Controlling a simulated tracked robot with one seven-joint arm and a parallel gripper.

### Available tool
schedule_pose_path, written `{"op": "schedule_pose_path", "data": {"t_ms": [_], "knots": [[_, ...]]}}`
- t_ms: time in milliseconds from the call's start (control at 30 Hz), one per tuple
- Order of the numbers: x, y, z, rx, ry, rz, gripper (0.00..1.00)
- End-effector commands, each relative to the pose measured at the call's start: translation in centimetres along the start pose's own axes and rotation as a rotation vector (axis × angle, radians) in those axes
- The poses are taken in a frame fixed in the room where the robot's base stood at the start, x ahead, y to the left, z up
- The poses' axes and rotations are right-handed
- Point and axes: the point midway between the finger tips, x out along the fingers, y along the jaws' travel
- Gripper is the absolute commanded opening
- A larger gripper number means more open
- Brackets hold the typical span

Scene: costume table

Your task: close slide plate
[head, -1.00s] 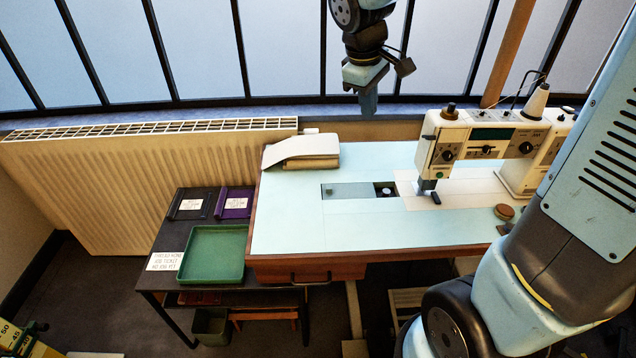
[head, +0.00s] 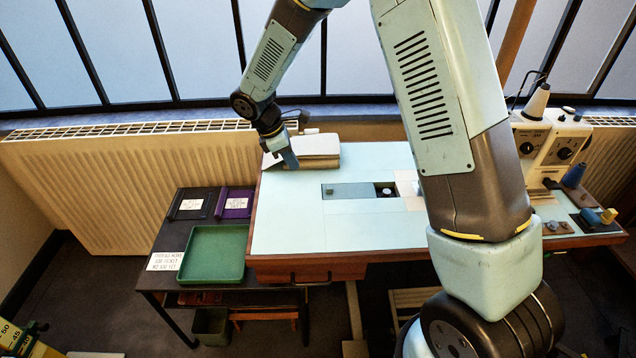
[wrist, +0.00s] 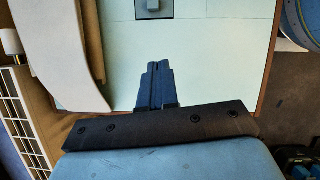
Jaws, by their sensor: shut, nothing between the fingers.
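The slide plate (head: 352,191) is a grey-blue strip set into the pale sewing table (head: 290,228). A small knob (head: 328,191) sits at its left end. Right of the plate is a dark open gap (head: 384,189) with a round pale metal part in it. In the wrist view, part of the plate (wrist: 190,8) and the dark knob (wrist: 153,7) show at the top edge. My gripper (head: 292,164) points down left of the plate, in front of the folded cloth, apart from the knob. Its fingers (wrist: 158,68) are shut and empty.
Folded cream cloth (head: 318,145) lies at the table's back left corner, close by my gripper. My arm hides part of the sewing machine (head: 550,140). A green tray (head: 213,253) stands on a lower dark table at left. The tabletop left of the plate is clear.

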Motion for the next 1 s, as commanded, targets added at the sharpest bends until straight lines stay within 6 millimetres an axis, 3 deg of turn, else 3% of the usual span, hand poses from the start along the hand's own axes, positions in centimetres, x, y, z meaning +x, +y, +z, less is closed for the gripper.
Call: {"op": "schedule_pose_path", "data": {"t_ms": [267,767,1000], "knots": [[2.1,0.0,-0.4,-0.014,-0.004,-0.003,0.00],[10.7,0.0,-0.3,-0.014,-0.004,-0.004,0.00],[11.4,0.1,2.7,-0.010,-0.002,-0.001,0.00]]}}
